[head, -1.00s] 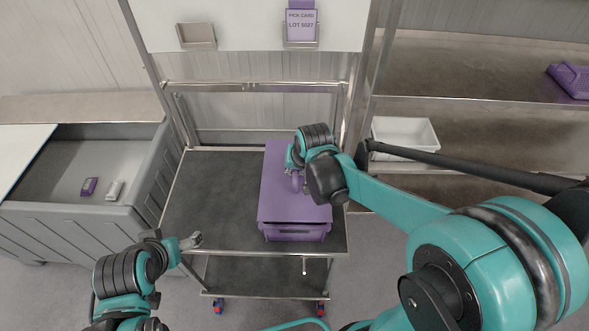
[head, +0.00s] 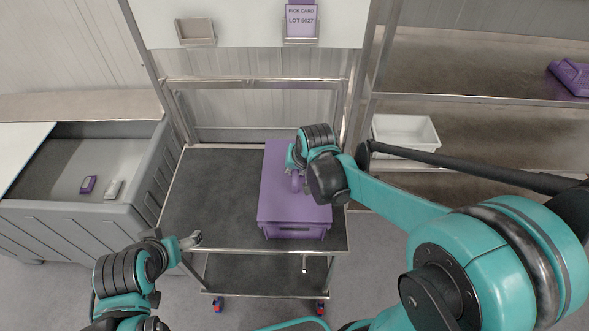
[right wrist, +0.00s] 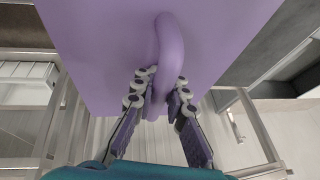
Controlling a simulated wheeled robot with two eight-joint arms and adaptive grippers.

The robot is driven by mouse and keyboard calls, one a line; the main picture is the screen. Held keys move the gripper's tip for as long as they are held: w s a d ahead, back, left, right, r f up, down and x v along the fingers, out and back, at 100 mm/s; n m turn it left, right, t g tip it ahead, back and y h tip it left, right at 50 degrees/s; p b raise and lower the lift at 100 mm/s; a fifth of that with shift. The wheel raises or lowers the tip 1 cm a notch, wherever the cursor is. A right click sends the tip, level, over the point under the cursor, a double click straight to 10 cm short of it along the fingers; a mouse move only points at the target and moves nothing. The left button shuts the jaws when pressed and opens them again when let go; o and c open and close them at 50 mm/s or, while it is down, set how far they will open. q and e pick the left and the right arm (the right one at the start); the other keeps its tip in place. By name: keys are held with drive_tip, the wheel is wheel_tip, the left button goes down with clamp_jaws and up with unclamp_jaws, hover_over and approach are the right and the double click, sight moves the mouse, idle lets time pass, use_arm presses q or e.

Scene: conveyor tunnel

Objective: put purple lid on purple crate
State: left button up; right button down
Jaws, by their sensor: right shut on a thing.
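The purple lid (head: 282,208) lies flat over the purple crate (head: 296,232) on the cart's right side. Their edges look lined up, and I see no clear gap at the front. My right gripper (head: 299,185) is over the lid and shut on its arched purple handle, which shows large in the right wrist view (right wrist: 170,50) between the fingers (right wrist: 158,104). My left gripper (head: 191,241) is off the cart's front left corner, away from the lid; its fingers are too small to read.
The dark cart top (head: 215,190) is clear left of the crate. A grey bin (head: 130,205) at left holds a small purple item (head: 88,184) and a pale one (head: 113,189). At right, shelves hold a white tray (head: 420,133) and a purple basket (head: 572,78).

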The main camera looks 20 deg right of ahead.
drive_tip(key=shift+f+b, duration=0.75)
drive_tip(key=shift+f, duration=0.2)
drive_tip(key=c, duration=1.5)
unclamp_jaws()
drive_tip(key=shift+o, duration=0.2)
drive_tip(key=v, duration=1.2)
